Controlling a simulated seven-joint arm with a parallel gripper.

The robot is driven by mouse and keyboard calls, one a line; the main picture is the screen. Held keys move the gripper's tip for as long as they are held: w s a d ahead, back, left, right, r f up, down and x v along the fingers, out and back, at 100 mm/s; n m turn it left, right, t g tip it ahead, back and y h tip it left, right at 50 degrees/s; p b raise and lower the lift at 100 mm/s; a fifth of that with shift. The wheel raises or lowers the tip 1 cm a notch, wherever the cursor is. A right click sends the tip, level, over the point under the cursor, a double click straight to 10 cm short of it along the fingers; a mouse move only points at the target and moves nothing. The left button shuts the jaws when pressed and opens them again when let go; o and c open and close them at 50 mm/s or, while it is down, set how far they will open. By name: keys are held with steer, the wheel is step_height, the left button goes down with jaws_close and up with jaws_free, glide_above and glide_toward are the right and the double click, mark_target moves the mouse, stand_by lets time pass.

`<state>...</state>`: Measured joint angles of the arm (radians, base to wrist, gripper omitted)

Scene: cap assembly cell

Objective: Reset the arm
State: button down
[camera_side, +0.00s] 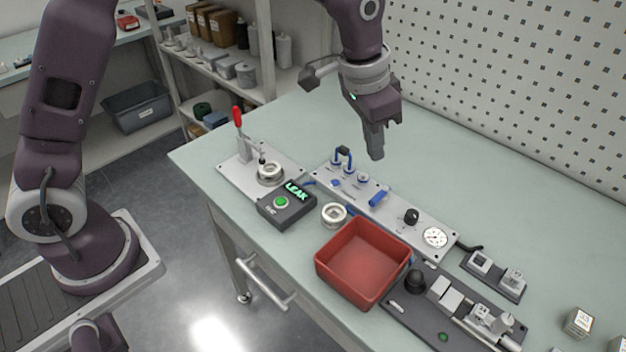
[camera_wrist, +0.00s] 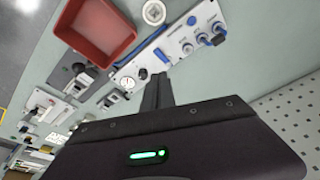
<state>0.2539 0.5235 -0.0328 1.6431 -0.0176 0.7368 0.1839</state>
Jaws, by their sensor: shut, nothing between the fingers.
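My gripper (camera_side: 375,152) is raised above the table, over the back edge of the blue-knobbed valve panel (camera_side: 398,217). Its fingers point down and are shut with nothing between them. In the wrist view the closed fingers (camera_wrist: 157,88) show in front of the panel (camera_wrist: 180,40). The gripper appears apart from everything on the table.
A red bin (camera_side: 343,276) stands at the table's front; it looks empty. Left of it are a box reading LEAK (camera_side: 287,212), a white ring (camera_side: 334,214) and a red-handled clamp (camera_side: 239,125). A dark fixture (camera_side: 428,318) lies right. The table's back right is mostly clear before a pegboard (camera_side: 520,80).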

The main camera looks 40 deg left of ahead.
steer(key=s+a+r+n+t, duration=0.1)
steer(key=s+a+r+n, duration=0.1)
steer(key=s+a+r, duration=0.65)
steer(key=s+a+r+n+t, duration=0.1)
steer(key=s+a, duration=0.1)
steer(key=s, duration=0.8)
steer(key=s+a+n+t+y, duration=0.1)
steer(key=s+a+n, duration=0.1)
steer(key=s, duration=0.8)
steer(key=shift+a+r, duration=0.35)
steer(key=shift+r, duration=0.05)
